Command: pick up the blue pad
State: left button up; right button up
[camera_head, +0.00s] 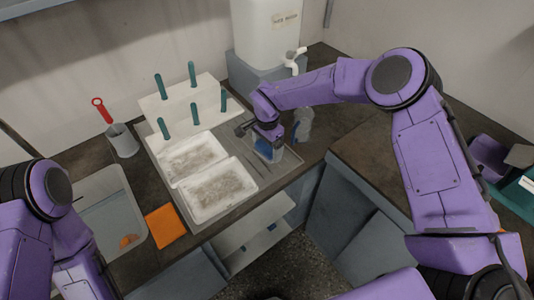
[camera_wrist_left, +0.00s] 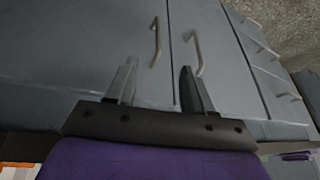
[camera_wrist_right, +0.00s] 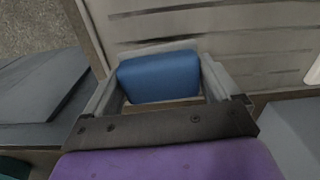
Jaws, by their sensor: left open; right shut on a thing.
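The blue pad (camera_wrist_right: 160,76) sits between the two fingers of my right gripper (camera_wrist_right: 160,84) in the right wrist view, and both fingers press its sides. In the head view the blue pad (camera_head: 264,148) shows under my right gripper (camera_head: 266,140), at the right end of the grey tray. I cannot tell whether the pad still touches the tray. My left gripper (camera_wrist_left: 156,85) is open and empty in the left wrist view, in front of grey cabinet doors. It is out of the head view.
Two white trays with grainy contents (camera_head: 218,190) lie left of the pad. A white rack with green pegs (camera_head: 192,108) stands behind them. A clear bottle (camera_head: 303,124) is close at the right. An orange pad (camera_head: 164,226) lies by the sink (camera_head: 112,215).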

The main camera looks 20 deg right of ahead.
jog(key=s+a+r+b, duration=0.4)
jog(key=s+a+r, duration=0.3)
jog(key=s+r, duration=0.2)
jog(key=s, duration=0.2)
jog(key=shift+s+a+r, duration=0.25)
jog(key=shift+s+a, duration=0.05)
jog(key=shift+a, duration=0.1)
